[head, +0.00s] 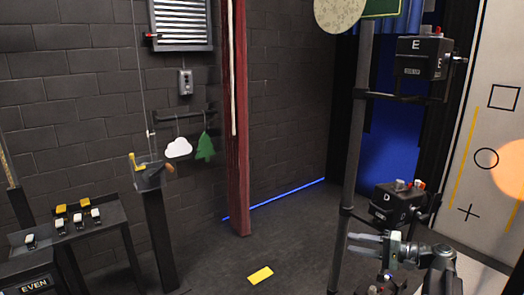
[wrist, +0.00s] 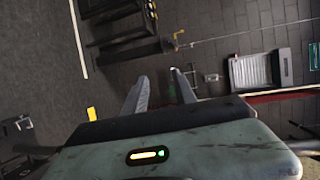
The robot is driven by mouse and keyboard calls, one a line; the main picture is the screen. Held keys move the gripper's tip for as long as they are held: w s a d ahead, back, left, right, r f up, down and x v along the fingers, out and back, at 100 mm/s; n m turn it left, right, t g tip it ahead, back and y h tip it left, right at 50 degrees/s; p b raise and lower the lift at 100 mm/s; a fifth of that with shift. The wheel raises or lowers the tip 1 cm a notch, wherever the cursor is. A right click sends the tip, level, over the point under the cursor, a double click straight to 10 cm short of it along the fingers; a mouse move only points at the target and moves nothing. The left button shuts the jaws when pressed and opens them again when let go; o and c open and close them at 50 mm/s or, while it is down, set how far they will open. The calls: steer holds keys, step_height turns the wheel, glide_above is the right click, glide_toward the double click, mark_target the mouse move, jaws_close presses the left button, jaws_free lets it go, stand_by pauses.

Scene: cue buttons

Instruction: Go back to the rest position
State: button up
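My gripper (head: 351,244) is at the lower right of the head view, pointing left, in front of the dark stand. In the wrist view its two fingers (wrist: 160,76) stand apart with nothing between them. The box marked D (head: 391,205) is just above and behind my gripper in the head view, and I see no contact. The box marked E (head: 423,57) is higher up on the same stand.
A yellow floor mark (head: 260,275) lies on open dark floor at left of my gripper. A console with several switches (head: 68,232) and a lever post (head: 152,180) stand at the left. A red curtain (head: 237,120) hangs by the brick wall. A white panel (head: 490,150) stands at right.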

steer(key=s+a+f+n+g+h, duration=0.25)
steer(key=a+f, duration=0.25)
steer(key=a, duration=0.5)
steer(key=s+a+f+n+g+h, duration=0.15)
steer(key=a+f+g, duration=0.3)
steer(key=a, duration=0.45)
steer(key=s+a+f+n+g+h, duration=0.15)
steer(key=a+f, duration=0.35)
steer(key=a, duration=0.5)
steer(key=s+d+f+n+g+h, duration=0.1)
steer(key=s+d+f+n+h, duration=0.1)
steer(key=d+f+h, duration=0.3)
steer(key=d+h, duration=0.2)
steer(key=d, duration=0.2)
steer(key=shift+s+d+f+h, duration=0.25)
steer(key=shift+d+h, duration=0.1)
